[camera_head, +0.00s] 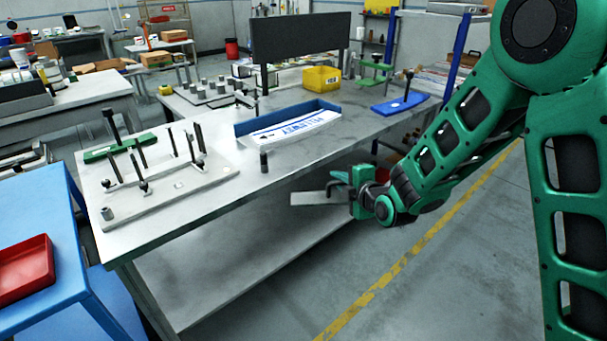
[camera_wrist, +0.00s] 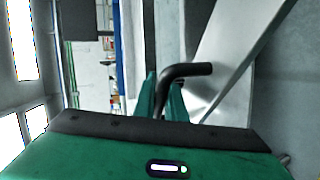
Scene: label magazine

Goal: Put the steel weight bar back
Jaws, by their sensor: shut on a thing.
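My gripper (camera_head: 345,188) is beyond the front edge of the workbench, in front of the blue label magazine. It is shut on the black bent handle (camera_wrist: 190,70) of the steel weight bar. The flat, pale bar (camera_head: 312,198) sticks out to the left of my gripper in the head view, clear of the bench. In the wrist view the bar (camera_wrist: 243,50) runs slanting at the right. The blue label magazine (camera_head: 243,129) lies on the bench with white printed labels (camera_head: 295,127) in it. The fingers partly hide the handle's grasped end.
A small dark post (camera_head: 264,162) stands near the magazine's front left corner. A grey plate (camera_head: 160,204) with several upright rods is at the left. A dark panel (camera_head: 300,38) and a yellow bin (camera_head: 321,78) stand behind. Bare bench top lies around the magazine.

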